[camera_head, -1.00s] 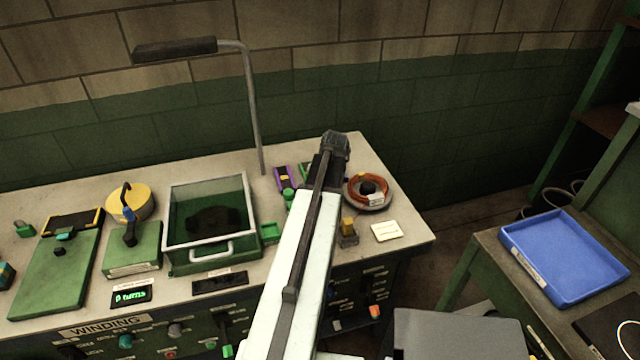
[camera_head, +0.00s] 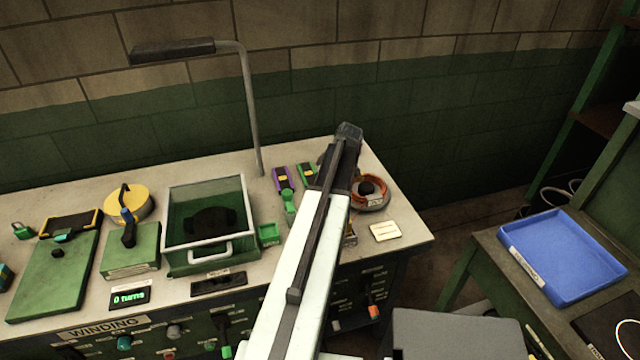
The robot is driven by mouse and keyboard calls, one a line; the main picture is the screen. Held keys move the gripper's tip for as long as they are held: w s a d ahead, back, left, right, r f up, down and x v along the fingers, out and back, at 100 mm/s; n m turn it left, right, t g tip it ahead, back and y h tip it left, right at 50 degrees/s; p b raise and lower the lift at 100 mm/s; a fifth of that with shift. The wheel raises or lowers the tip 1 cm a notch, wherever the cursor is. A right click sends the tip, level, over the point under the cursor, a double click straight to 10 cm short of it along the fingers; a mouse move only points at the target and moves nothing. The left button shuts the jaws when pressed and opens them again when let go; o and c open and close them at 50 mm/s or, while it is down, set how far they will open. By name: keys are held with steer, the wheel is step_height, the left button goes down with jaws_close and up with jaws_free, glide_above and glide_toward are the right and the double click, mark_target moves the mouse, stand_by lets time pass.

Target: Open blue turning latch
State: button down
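A small blue piece (camera_head: 127,215) shows at the left of the bench, at the top of a dark upright part on a green box (camera_head: 132,258); it may be the blue latch, but its shape is too small to make out. A yellow round drum (camera_head: 142,201) is just behind it. My gripper (camera_head: 348,132) is at the far end of my white arm, over the right back part of the bench, well to the right of the blue piece. Its fingers are dark and seen from behind, so I cannot tell if they are open.
A glass-walled green box (camera_head: 205,262) with a handle stands mid-bench. A lamp post (camera_head: 252,110) rises behind it. Purple (camera_head: 283,178) and green (camera_head: 307,171) items lie left of my arm. An orange-ringed dish (camera_head: 368,206) is to its right. A blue tray (camera_head: 562,262) is on the right table.

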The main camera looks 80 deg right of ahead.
steer(key=shift+w, duration=0.2)
steer(key=c, duration=1)
jaws_free()
steer(key=shift+s+r, duration=0.1)
steer(key=p+v, duration=0.7)
steer(key=shift+r, duration=0.3)
steer(key=shift+s, duration=0.15)
